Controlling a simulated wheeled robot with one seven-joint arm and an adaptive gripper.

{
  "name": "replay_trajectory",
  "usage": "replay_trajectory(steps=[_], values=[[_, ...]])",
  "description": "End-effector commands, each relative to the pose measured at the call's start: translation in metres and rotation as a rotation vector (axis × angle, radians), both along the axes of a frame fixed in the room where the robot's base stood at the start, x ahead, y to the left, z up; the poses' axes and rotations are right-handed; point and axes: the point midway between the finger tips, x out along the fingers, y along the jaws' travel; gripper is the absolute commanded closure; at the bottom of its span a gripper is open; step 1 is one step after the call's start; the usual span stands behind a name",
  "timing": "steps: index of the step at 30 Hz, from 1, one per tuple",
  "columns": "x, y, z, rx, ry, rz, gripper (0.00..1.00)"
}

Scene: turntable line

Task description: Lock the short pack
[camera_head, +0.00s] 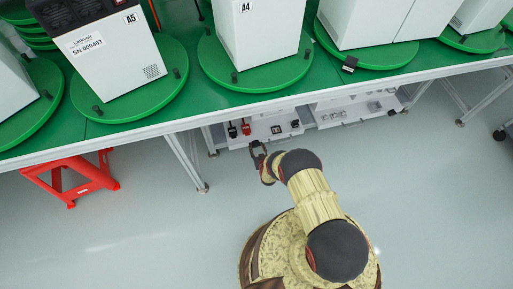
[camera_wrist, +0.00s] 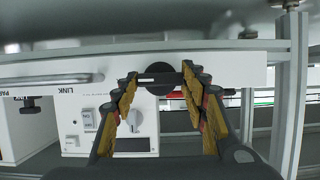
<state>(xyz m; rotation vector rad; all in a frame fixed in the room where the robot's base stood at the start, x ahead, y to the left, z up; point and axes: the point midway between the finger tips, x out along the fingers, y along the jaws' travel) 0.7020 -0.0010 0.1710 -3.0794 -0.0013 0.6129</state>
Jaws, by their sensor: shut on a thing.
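In the wrist view a white pack front (camera_wrist: 230,72) marked LINK faces me under the bench. A round black knob (camera_wrist: 160,90) with a short white mark sits near its top middle. My gripper (camera_wrist: 160,77) has its two fingers on either side of this knob and is shut on it. In the head view my gripper (camera_head: 258,149) is at the front of the low shelf, below the bench edge. White packs (camera_head: 262,128) stand there with red and black parts on them. I cannot tell which pack is the short one.
A grey rotary switch (camera_wrist: 136,121) and small switches (camera_wrist: 88,119) sit below the knob. A metal post (camera_wrist: 289,95) stands close on the right. The green bench (camera_head: 185,100) with white machines on turntables is above. A red stool (camera_head: 72,178) stands left; the floor is clear.

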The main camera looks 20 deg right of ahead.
Motion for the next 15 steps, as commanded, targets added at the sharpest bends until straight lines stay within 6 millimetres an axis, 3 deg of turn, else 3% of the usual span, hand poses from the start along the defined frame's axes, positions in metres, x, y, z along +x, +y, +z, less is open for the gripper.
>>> replay_trajectory(steps=[9,10,15], values=[[0.0002,0.0002,0.0001,0.015,0.0,-0.001,0.82],[0.0001,0.0002,0.0001,0.015,0.0,-0.001,0.56],[0.0,0.0001,0.0001,0.014,0.0,0.0,0.46]])
